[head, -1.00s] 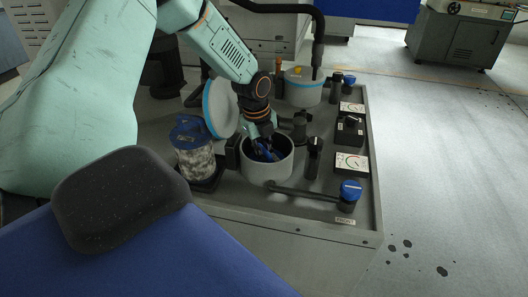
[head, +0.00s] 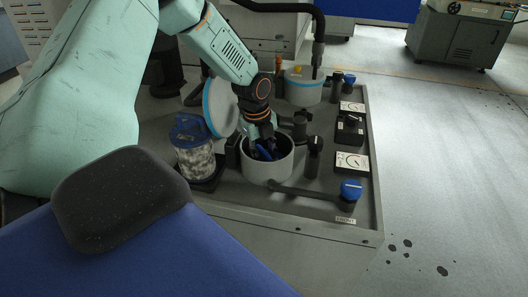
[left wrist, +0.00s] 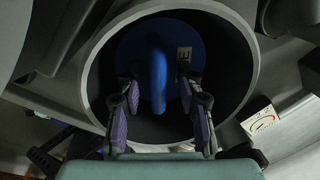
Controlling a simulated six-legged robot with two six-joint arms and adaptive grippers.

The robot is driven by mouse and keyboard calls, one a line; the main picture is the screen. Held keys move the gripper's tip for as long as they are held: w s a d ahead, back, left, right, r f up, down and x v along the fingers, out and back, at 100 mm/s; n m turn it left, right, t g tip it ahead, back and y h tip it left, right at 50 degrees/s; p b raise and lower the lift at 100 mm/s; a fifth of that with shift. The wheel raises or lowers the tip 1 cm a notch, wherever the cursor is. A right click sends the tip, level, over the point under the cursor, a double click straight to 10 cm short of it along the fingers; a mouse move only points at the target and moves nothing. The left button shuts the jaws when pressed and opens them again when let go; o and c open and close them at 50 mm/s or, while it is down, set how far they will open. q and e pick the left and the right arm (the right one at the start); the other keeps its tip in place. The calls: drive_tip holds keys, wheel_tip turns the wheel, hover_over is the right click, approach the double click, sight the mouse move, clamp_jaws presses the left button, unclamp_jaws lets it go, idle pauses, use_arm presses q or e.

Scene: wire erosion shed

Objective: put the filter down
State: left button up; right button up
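The filter's blue top with its upright blue handle (left wrist: 157,75) sits down inside the round grey housing (head: 266,172), the near one of two. The housing's rim also circles the left wrist view (left wrist: 252,62). My left gripper (head: 262,152) reaches down into this housing. In the left wrist view its two purple-padded fingers (left wrist: 156,98) stand on either side of the handle, with a dark gap on both sides, so it is open. The filter's body below the top is hidden. My right gripper does not show.
A clear canister with a blue top (head: 194,150) stands in a dark holder left of the housing. A round lid (head: 220,107) stands tilted open behind. Another housing (head: 303,90), black valves, a blue-knobbed pipe (head: 350,190) and a gauge (head: 351,162) crowd the bench top.

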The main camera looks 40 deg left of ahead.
use_arm(q)
wheel_tip(320, 180, up, 12)
drive_tip(key=s+p, duration=0.1)
drive_tip(key=p, duration=0.4)
drive_tip(key=shift+s+a+p, duration=0.25)
drive_tip(key=shift+s+p, duration=0.05)
drive_tip(key=shift+s, duration=0.05)
